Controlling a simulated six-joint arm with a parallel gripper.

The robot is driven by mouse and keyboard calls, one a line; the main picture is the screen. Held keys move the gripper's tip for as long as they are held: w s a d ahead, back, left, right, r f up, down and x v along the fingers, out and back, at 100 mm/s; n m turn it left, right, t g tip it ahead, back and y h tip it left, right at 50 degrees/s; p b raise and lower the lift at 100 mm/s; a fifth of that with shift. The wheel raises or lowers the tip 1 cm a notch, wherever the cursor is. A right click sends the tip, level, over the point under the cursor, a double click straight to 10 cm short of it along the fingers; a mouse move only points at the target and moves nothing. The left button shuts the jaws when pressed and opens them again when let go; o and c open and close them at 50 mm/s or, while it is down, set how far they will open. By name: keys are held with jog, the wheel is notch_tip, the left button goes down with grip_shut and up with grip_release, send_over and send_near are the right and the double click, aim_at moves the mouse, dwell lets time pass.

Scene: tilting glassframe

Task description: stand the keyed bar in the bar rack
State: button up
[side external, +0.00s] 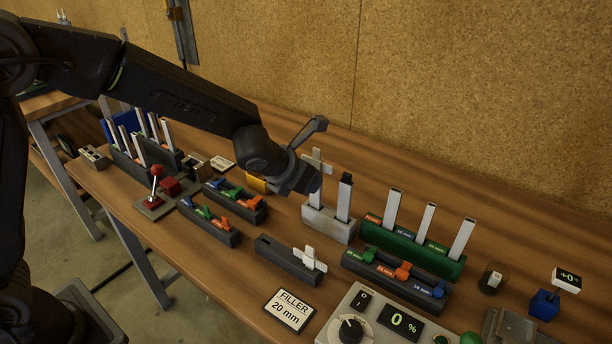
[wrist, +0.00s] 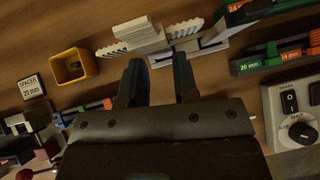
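A pale bar with a cross-shaped top (side external: 317,166), which looks like the keyed bar, stands upright in a light grey rack (side external: 322,222). A second bar with a black tip (side external: 344,196) stands beside it. In the wrist view the ribbed cross-shaped top (wrist: 140,35) lies just beyond my fingertips, with part of the pale rack (wrist: 212,46) behind it. My gripper (wrist: 158,65) is open, with a clear gap between its dark fingers. In the side view my gripper (side external: 312,160) is beside the cross-topped bar and partly covers it; contact cannot be told.
A green rack (side external: 415,247) with three pale bars stands to the right. Dark blocks with coloured clips (side external: 395,278) and a white cross piece (side external: 308,257) are in front. A yellow cup (wrist: 75,66) is nearby. A control box (side external: 375,318) sits at the front edge.

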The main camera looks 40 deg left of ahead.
jog(key=o, duration=0.5)
jog(key=v, duration=1.3)
jog(key=shift+s+r, duration=0.25)
jog(key=shift+r, duration=0.1)
jog(key=shift+a, duration=0.15)
jog(key=s+a+m+g, duration=0.1)
jog(key=s+a+m, duration=0.2)
jog(key=s+m, duration=0.3)
jog(key=s+a+m+g, duration=0.1)
jog(key=s+a+m, duration=0.2)
jog(key=m, duration=1.4)
jog(key=s+a+r+m+g+y, duration=0.1)
jog(key=s+a+m, duration=0.3)
jog(key=s+m, duration=0.6)
jog(key=shift+m, duration=0.7)
